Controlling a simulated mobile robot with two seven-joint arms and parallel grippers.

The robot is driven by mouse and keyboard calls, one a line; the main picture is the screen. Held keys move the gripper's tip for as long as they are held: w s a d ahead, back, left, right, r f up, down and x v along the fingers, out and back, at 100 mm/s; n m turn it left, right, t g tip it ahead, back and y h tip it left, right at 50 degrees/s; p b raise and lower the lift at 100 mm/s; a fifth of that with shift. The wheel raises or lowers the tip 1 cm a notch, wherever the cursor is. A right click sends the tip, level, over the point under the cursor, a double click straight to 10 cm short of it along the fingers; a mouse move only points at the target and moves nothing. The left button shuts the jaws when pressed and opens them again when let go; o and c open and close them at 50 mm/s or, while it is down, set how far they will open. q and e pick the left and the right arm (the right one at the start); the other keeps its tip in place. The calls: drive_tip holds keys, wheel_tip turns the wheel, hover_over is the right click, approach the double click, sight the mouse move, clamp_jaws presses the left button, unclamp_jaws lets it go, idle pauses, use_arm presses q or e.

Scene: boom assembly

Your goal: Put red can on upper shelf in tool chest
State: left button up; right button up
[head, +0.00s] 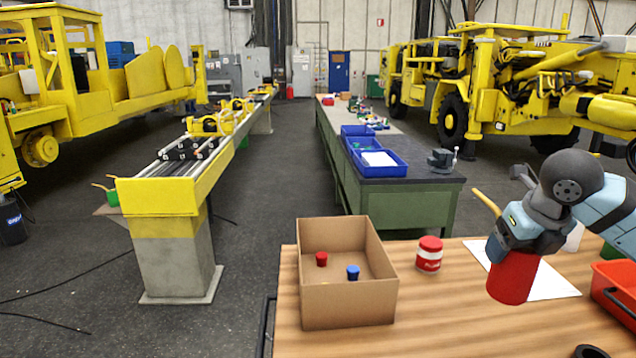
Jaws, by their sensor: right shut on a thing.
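A plain red can (513,278) hangs from my right gripper (508,252), which is shut on its upper part. The can is slightly tilted and appears above the white sheet on the wooden table. The gripper covers its top, and I cannot tell exactly how high it is above the table. No tool chest or upper shelf can be made out in the head view. My left gripper is not in view.
An open cardboard box (346,305) with a red and a blue piece inside stands on the wooden table (450,325). A red-and-white tin (429,254) stands right of it. A red crate (614,290) is at the right edge. The table's front middle is clear.

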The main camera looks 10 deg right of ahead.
drive_tip(key=s+a+f+m+g+p, duration=0.2)
drive_tip(key=a+f+m, duration=0.6)
drive_tip(key=m, duration=0.9)
drive_tip(key=s+a+f+m+g+p, duration=0.1)
drive_tip(key=a+f+m+g+p, duration=0.3)
drive_tip(key=m, duration=1.4)
drive_tip(key=a+f+g, duration=0.3)
drive_tip(key=a+f, duration=0.1)
drive_tip(key=a, duration=0.1)
drive_tip(key=shift+s+a+f, duration=0.25)
drive_tip(key=shift+s+f, duration=0.1)
drive_tip(key=shift+s, duration=0.05)
